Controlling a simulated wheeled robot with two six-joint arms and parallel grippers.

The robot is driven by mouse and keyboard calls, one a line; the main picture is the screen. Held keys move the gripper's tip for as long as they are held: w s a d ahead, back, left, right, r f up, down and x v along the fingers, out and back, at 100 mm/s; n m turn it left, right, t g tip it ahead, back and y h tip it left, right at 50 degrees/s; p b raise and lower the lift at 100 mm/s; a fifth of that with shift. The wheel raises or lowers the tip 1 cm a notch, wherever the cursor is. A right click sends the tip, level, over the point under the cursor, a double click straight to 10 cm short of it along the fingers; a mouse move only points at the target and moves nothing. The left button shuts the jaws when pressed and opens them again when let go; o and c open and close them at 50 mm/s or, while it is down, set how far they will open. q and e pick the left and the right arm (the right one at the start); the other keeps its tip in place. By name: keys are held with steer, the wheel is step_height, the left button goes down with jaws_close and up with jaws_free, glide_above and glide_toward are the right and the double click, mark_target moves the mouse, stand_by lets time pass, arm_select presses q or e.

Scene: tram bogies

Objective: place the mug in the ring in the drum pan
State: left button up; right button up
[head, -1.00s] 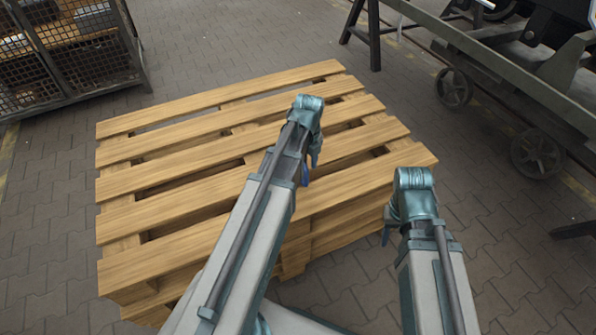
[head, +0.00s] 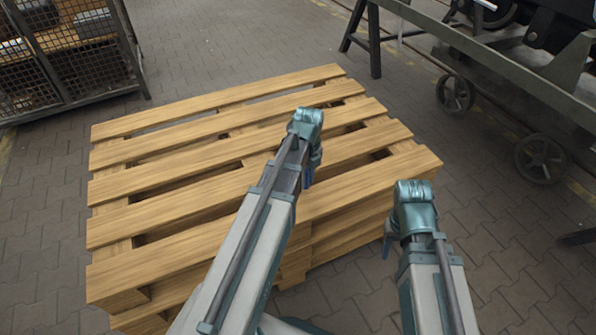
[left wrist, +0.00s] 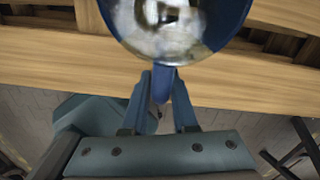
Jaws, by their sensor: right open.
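The blue mug (left wrist: 222,30) fills the top of the left wrist view, with a shiny, blurred interior. My left gripper (left wrist: 163,82) has its two fingers on either side of the mug's blue handle, closed on it. In the head view a small bit of blue mug (head: 308,178) shows below my left gripper (head: 313,160), over the pallet; my wrist hides the rest. My right gripper (head: 387,246) is mostly hidden by its own wrist, beside the pallet's right front corner. I see no drum pan and no ring.
A stack of wooden pallets (head: 190,162) stands in front of me, its visible top bare. A wire mesh crate (head: 70,60) is at the far left. A wheeled metal cart (head: 500,70) and a dark trestle leg (head: 374,40) are at the right. Paved floor (head: 260,35) lies free behind.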

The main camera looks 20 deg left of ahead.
arm_select(q)
jaws_close()
stand_by(1.0)
